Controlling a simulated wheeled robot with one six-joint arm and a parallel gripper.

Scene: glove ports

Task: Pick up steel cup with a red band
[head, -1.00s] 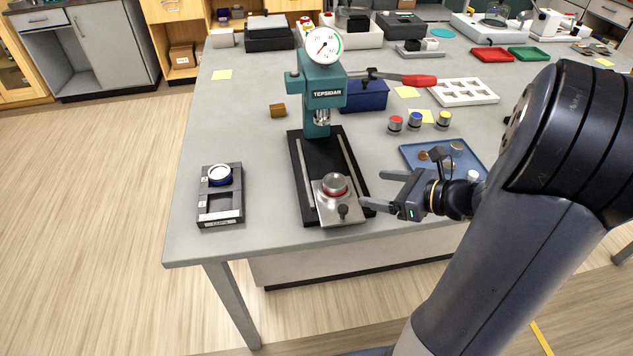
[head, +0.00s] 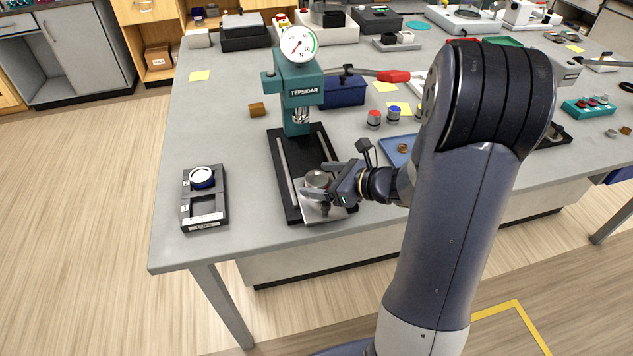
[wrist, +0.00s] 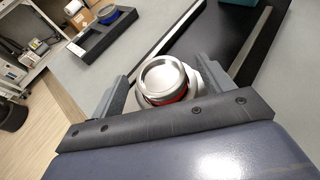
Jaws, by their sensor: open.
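The steel cup with a red band (wrist: 163,79) stands upright on the press's steel slide plate (head: 325,211), at the near end of the black press base. In the head view the cup (head: 318,179) is partly hidden by my gripper (head: 318,184). My gripper is open, with one finger on each side of the cup. In the wrist view the cup sits between the two fingers of my gripper (wrist: 173,86), and gaps show beside it. Whether either finger touches the cup cannot be told.
The green press (head: 300,90) with its dial and red-handled lever stands behind the cup. A black cup rack (head: 204,212) with a blue-banded cup (head: 202,177) is to the left. A blue tray (head: 398,146) lies to the right, partly behind my arm. Bare table separates rack and press.

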